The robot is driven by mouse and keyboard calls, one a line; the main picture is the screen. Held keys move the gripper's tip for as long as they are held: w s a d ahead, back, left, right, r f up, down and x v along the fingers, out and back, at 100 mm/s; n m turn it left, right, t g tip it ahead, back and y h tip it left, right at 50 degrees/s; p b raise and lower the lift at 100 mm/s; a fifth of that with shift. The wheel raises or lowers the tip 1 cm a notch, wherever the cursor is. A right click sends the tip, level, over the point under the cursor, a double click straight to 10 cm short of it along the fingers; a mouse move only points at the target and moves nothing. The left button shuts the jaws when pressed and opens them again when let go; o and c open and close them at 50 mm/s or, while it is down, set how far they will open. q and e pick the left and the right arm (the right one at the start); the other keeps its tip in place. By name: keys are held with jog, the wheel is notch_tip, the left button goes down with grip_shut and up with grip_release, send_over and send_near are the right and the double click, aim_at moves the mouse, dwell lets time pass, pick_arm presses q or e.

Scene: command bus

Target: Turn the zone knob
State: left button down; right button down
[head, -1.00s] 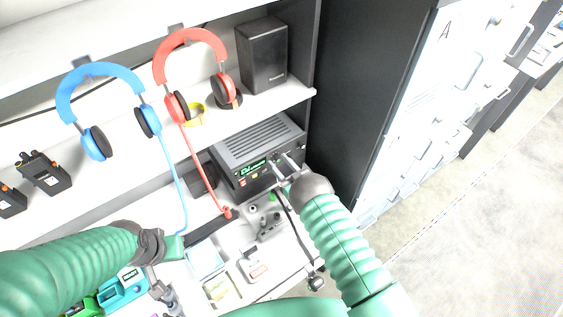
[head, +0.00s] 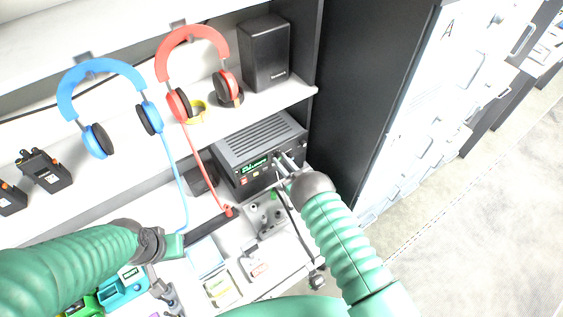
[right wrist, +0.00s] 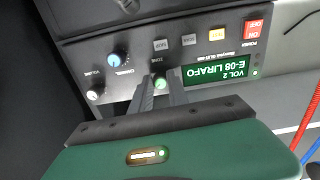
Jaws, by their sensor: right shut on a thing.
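The radio (head: 262,148) is a dark box under the shelf, its front facing me. In the right wrist view its panel (right wrist: 207,30) appears upside down, with a lit green display (right wrist: 218,66) reading "VOL 2" and "E-08 LIRAFO". The green-capped zone knob (right wrist: 160,83) sits between the fingertips of my right gripper (right wrist: 161,86), which is shut on it; the same gripper (head: 284,164) reaches the radio front in the head view. My left gripper (head: 160,284) hangs over the desk at lower left, away from the radio; its jaw opening is unclear.
Grey buttons and a red power button (right wrist: 254,27) share the panel. A red headset (head: 190,70), a blue headset (head: 105,68) and a speaker (head: 265,52) are above.

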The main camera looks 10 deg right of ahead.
jog(key=n+b, duration=0.3)
jog(key=n, duration=0.1)
jog(key=shift+f, duration=0.15)
jog(key=n+b, duration=0.2)
jog(key=n, duration=0.2)
jog(key=n+b, duration=0.3)
jog(key=n, duration=0.1)
jog(key=shift+n+b, duration=0.95)
jog(key=shift+n, duration=0.75)
